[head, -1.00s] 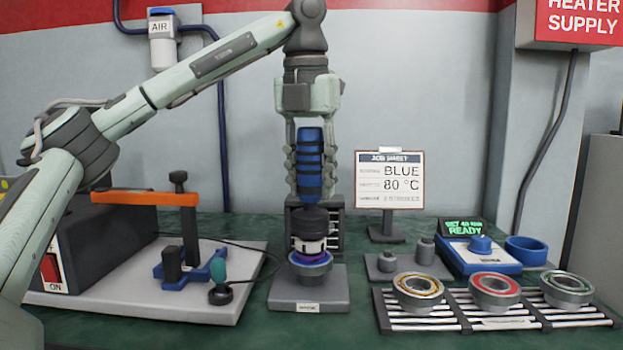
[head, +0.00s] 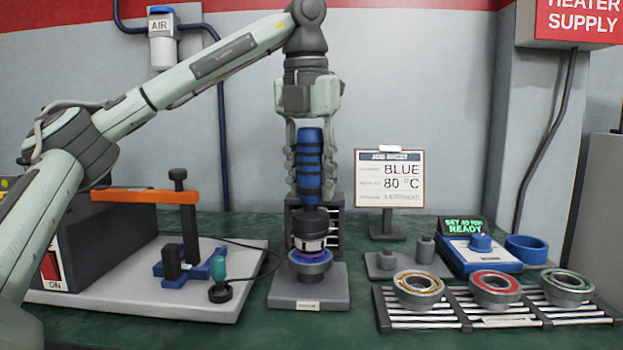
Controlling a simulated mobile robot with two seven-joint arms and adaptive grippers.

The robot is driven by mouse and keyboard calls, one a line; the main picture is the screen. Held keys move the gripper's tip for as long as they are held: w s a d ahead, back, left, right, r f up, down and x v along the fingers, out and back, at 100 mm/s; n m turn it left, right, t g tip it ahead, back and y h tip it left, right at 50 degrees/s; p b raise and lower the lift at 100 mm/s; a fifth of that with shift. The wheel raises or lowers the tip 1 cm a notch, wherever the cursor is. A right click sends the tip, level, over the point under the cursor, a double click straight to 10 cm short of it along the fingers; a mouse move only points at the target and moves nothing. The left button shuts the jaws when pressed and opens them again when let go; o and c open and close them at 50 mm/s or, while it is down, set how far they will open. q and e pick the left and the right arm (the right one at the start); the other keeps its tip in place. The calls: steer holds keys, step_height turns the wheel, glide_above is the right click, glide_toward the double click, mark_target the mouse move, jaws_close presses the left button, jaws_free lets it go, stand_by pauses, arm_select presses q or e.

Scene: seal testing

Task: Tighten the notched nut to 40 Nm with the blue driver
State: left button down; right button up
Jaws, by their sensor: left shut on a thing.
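My left gripper (head: 309,170) points straight down and is shut on the blue driver (head: 309,165), which stands upright between its fingers. The driver's dark lower end sits on a pale ringed part above a blue-purple ring (head: 310,257) on the grey test block (head: 308,290). The notched nut is hidden under the driver, so I cannot tell how they meet. A blue torque unit (head: 482,254) at the right has a green display (head: 461,228) that appears to read "SET 40 NM READY". My right gripper is not in view.
A rack (head: 465,318) with several bearings lies at the front right. A job sheet (head: 390,178) reading BLUE, 80 °C stands behind. A heater with an orange arm (head: 145,196) and a teal-handled tool (head: 218,268) stand at the left. Bare green bench lies in front.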

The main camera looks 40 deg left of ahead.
arm_select(q)
steer(key=shift+f+b, duration=0.6)
steer(key=shift+f, duration=0.25)
stand_by(0.4)
steer(key=shift+f+p, duration=0.2)
steer(key=shift+p, duration=0.15)
stand_by(1.2)
steer(key=shift+r, duration=0.1)
step_height(320, 180, up, 5)
steer(key=p, duration=0.5)
steer(key=shift+p, duration=0.4)
